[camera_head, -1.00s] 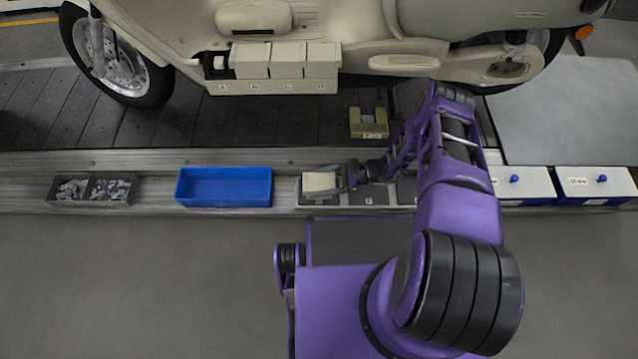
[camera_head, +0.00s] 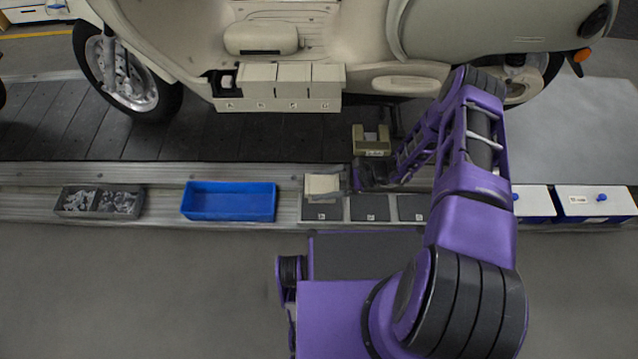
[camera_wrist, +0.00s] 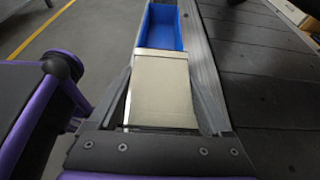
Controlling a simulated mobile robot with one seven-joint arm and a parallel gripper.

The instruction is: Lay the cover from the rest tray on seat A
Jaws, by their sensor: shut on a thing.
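My gripper (camera_head: 340,181) is shut on a cream, box-like cover (camera_head: 323,185). The cover appears raised over the left dark pad of the grey rest tray (camera_head: 346,209). In the wrist view the cover (camera_wrist: 161,90) lies between the two fingers and looks level. Seat A (camera_head: 222,83) is the left end of a cream row on the scooter's side, above the label A. It is uncovered and shows a dark opening with a small pale part. The three seats to its right carry cream covers (camera_head: 292,79). My gripper is below and to the right of seat A.
A blue bin (camera_head: 229,217) and a grey parts box (camera_head: 76,212) stand left of the tray on the rail. A cream notched block (camera_head: 371,150) sits on the slats near my wrist. Blue-and-white drawers (camera_head: 594,199) are at right. The scooter body (camera_head: 425,30) overhangs behind the seats.

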